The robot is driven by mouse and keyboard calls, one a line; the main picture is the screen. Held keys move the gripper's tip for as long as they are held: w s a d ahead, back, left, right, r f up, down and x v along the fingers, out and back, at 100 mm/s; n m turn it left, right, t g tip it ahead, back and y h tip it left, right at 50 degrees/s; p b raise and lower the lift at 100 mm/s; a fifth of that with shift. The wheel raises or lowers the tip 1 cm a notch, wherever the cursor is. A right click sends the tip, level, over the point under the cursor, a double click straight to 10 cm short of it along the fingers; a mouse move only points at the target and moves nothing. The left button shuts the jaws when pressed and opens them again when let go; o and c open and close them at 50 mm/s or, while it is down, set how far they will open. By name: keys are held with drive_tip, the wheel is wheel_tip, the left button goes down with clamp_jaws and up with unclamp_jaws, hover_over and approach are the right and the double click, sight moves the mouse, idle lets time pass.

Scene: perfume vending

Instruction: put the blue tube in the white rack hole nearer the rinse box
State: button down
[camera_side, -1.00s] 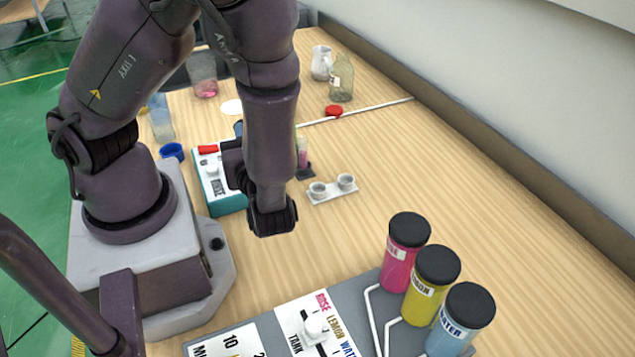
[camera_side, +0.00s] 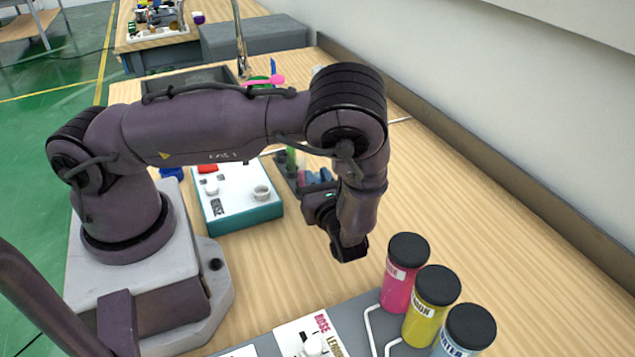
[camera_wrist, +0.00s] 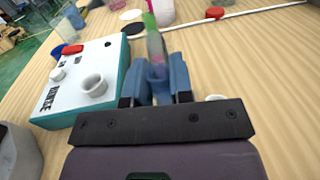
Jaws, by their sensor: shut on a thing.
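My gripper (camera_wrist: 157,82) is shut on a slim tube (camera_wrist: 151,28) held roughly upright between its blue fingers. The tube's top looks green; its lower part is blurred and partly hidden by the fingers, so I cannot tell its full colour. In the side view the gripper (camera_side: 314,180) is partly behind my wrist, beside the rinse box (camera_side: 237,205). The rinse box, white-topped with teal sides, also stands left of the gripper in the wrist view (camera_wrist: 90,75). Of the white rack, only a pale rim (camera_wrist: 215,98) seems to show behind the gripper's right side; its holes are hidden.
A white cup (camera_wrist: 94,86) sits in the rinse box top. Pink (camera_side: 397,290), yellow (camera_side: 428,312) and blue (camera_side: 460,335) bottles with black lids stand at the front right. A red cap (camera_wrist: 215,12) lies farther back. The table to the right is bare.

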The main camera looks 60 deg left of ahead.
drive_tip(key=shift+f, duration=0.45)
drive_tip(key=shift+f, duration=0.1)
drive_tip(key=c, duration=1)
unclamp_jaws()
drive_tip(key=d, duration=0.1)
drive_tip(key=d+r, duration=0.1)
drive_tip(key=d, duration=0.3)
drive_tip(key=shift+s+r, duration=0.15)
drive_tip(key=shift+s, duration=0.2)
wheel_tip(320, 180, up, 6)
